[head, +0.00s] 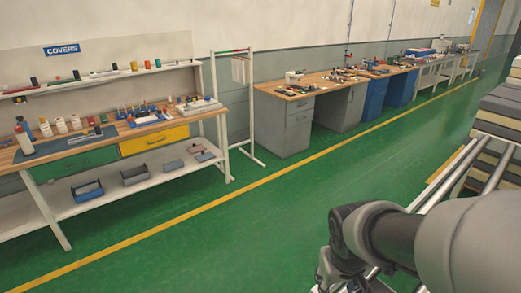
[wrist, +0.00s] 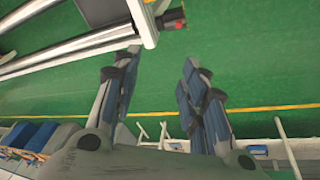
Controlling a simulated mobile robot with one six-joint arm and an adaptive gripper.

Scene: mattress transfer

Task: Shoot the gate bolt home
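My gripper (wrist: 160,58) is open in the wrist view, its two blue-padded fingers apart with only green floor between them. Pale metal gate rails (wrist: 65,48) run across the upper left of the wrist view to a white upright end piece (wrist: 142,20). A small dark fitting with a red part (wrist: 173,19) sits beside that end piece; it may be the bolt, but I cannot tell its position. The fingertips are apart from it in the picture. In the head view, my arm hides part of the silver rails (head: 495,165), and no bolt is discernible.
Stacked mattresses (head: 500,105) stand at the right behind the rails. A workbench (head: 110,140) with bottles and tools is at the left, and more benches (head: 290,92) run along the wall. Green floor (head: 230,235) with a yellow line is clear between.

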